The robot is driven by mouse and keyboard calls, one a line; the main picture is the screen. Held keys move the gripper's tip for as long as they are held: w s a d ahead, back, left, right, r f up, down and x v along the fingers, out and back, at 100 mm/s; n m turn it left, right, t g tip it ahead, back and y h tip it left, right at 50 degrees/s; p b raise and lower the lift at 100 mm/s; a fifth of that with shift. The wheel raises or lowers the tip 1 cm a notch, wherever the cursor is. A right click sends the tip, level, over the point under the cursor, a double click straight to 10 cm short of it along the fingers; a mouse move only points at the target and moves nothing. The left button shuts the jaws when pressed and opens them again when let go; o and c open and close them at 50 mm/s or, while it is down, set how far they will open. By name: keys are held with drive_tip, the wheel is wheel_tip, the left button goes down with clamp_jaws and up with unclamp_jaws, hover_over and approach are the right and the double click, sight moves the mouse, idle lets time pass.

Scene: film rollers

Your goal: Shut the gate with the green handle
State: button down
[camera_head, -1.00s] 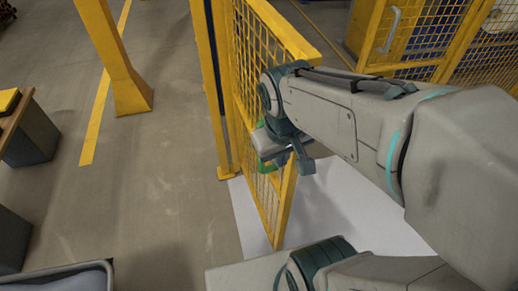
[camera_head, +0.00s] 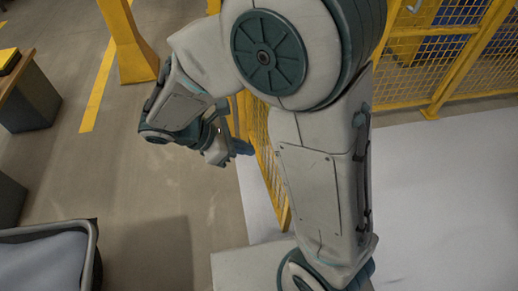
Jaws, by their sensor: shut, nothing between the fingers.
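The yellow mesh gate (camera_head: 263,150) shows only in part behind my arm. Its mesh and lower edge run from near my gripper down toward the bottom middle, and it stands at an angle over the edge of the white floor area. The green handle is not visible; my arm may be hiding it. My gripper (camera_head: 241,148) is shut and empty, at the left side of the gate, close to its mesh. I cannot tell whether it touches the gate.
White floor (camera_head: 440,190) spreads to the right of my arm. Yellow mesh fencing (camera_head: 440,60) stands at the back right. A yellow post (camera_head: 127,45) stands at the back left. A grey bin (camera_head: 93,250) is at the lower left. Bare grey floor lies between.

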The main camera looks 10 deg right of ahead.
drive_tip(key=d+f+b, duration=0.2)
drive_tip(key=d+f, duration=0.3)
drive_tip(key=d, duration=0.5)
drive_tip(key=shift+w+d+f+b, duration=0.15)
drive_tip(key=shift+w+f+b, duration=0.2)
drive_tip(key=shift+w+b, duration=0.1)
